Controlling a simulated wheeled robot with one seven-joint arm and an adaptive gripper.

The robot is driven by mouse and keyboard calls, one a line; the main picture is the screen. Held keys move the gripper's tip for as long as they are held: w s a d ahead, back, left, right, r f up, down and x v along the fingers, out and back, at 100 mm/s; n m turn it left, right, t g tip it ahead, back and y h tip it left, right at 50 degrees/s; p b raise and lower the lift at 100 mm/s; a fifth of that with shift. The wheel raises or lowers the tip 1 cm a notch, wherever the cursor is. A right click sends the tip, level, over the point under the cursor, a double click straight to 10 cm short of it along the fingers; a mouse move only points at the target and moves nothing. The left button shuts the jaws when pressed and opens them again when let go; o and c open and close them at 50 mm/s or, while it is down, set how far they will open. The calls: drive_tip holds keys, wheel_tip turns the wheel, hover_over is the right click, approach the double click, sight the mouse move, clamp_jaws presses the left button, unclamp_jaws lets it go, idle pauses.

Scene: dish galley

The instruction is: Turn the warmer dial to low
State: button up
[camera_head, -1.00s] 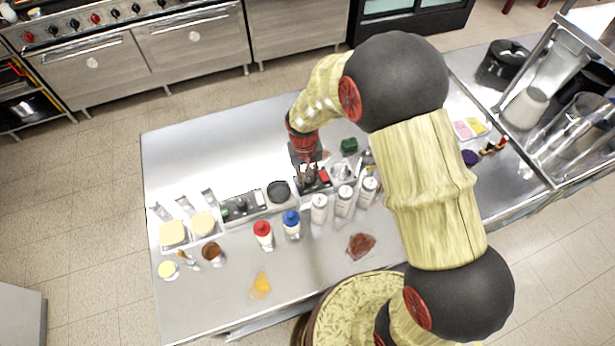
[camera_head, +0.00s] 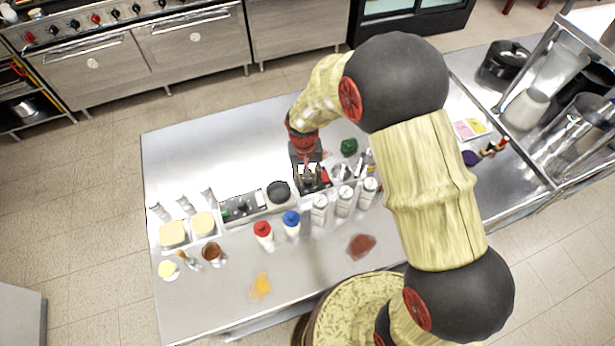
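A low grey unit (camera_head: 243,207) with small dark controls and a green spot sits on the steel counter, with a round black pot or lid (camera_head: 279,190) at its right end. I take it for the warmer, but I cannot be sure. A second small dark panel with a red part (camera_head: 325,175) is just to its right, under my gripper. My gripper (camera_head: 309,178) points down at this panel, right of the black pot. Its fingers are small and dark here, and I cannot tell their opening or contact. No dial or its setting can be made out clearly.
A red-capped bottle (camera_head: 263,232) and a blue-capped bottle (camera_head: 291,222) stand in front. A green block (camera_head: 349,147) lies behind. The counter's back left (camera_head: 215,150) is clear.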

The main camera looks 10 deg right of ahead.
sight(306, 181)
drive_tip(key=shift+o, duration=0.4)
wheel_tip(306, 181, up, 12)
drive_tip(key=shift+a, duration=0.25)
idle(0.7)
drive_tip(key=s+d+r+t+b, duration=0.2)
drive_tip(key=s+d+r+b, duration=0.2)
drive_tip(key=s, duration=0.6)
drive_tip(key=s+d+r+t+b, duration=0.3)
drive_tip(key=s+d+r+b, duration=0.1)
drive_tip(key=s+d+r, duration=0.3)
drive_tip(key=s+r, duration=0.2)
drive_tip(key=s, duration=0.2)
drive_tip(key=shift+s+r+t+y, duration=0.15)
drive_tip(key=shift+s+t+y, duration=0.05)
drive_tip(key=shift+t+y, duration=0.1)
